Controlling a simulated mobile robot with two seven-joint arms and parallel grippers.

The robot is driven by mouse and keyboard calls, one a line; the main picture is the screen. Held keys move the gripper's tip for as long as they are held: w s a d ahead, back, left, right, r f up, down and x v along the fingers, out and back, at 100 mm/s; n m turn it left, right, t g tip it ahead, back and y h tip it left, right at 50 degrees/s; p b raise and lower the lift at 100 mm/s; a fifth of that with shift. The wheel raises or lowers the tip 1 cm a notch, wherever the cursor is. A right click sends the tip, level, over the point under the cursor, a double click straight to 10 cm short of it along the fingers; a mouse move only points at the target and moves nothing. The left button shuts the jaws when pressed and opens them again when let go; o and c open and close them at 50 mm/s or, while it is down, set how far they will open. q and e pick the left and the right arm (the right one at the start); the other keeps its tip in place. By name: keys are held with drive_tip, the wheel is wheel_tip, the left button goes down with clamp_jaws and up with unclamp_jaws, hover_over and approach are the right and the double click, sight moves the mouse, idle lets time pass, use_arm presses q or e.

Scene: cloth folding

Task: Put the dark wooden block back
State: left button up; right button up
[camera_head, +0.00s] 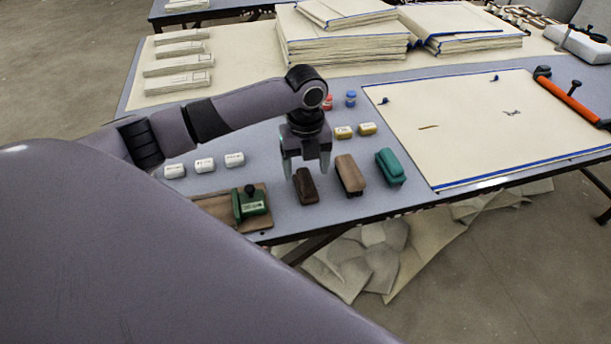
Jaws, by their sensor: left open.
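The dark wooden block (306,188) stands on the grey table, in a row with a light brown block (350,175) and a green block (389,167) to its right. My left gripper (306,171) points down just above and behind the dark block. Its fingers are apart, one to the left of the block and one near its right side. I cannot tell whether either finger touches it. Nothing shows held between the fingers. My right gripper is not in view.
A wooden board with a green tool (251,203) lies to the left near the table's front edge. Several white pieces (205,165) sit behind it. A cream cloth (480,125) covers the right side. Folded cloth stacks (340,45) stand at the back. Small yellow pieces (367,128) lie behind the blocks.

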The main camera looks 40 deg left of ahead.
sight(306, 177)
use_arm(q)
wheel_tip(306, 177, up, 7)
drive_tip(key=d+f+n+h, duration=0.1)
drive_tip(key=d+f, duration=0.1)
drive_tip(key=d, duration=0.1)
drive_tip(key=s+d+f+n+t, duration=0.1)
drive_tip(key=d+f, duration=0.2)
drive_tip(key=d+f+n+t+h, duration=0.1)
drive_tip(key=d+f, duration=0.2)
drive_tip(key=shift+s+d+n+h, duration=0.15)
drive_tip(key=shift+s+n+h, duration=0.05)
drive_tip(key=shift+n+h, duration=0.1)
drive_tip(key=s+d+f+n+t+h, duration=0.2)
drive_tip(key=s+d+f+n+t, duration=0.15)
drive_tip(key=d+n, duration=0.25)
drive_tip(key=s+a+f+n+t+y, duration=0.1)
drive_tip(key=s+a+f+n+t, duration=0.1)
drive_tip(key=s+n, duration=0.4)
drive_tip(key=s+a+f+n+t+y, duration=0.1)
drive_tip(key=s+a+f+n+t, duration=0.2)
drive_tip(key=s+f+n, duration=0.3)
drive_tip(key=shift+s+a+f+n, duration=0.4)
drive_tip(key=shift+s+n, duration=0.3)
drive_tip(key=shift+n, duration=0.3)
drive_tip(key=shift+r, duration=0.1)
wheel_tip(306, 177, up, 4)
drive_tip(key=p, duration=0.4)
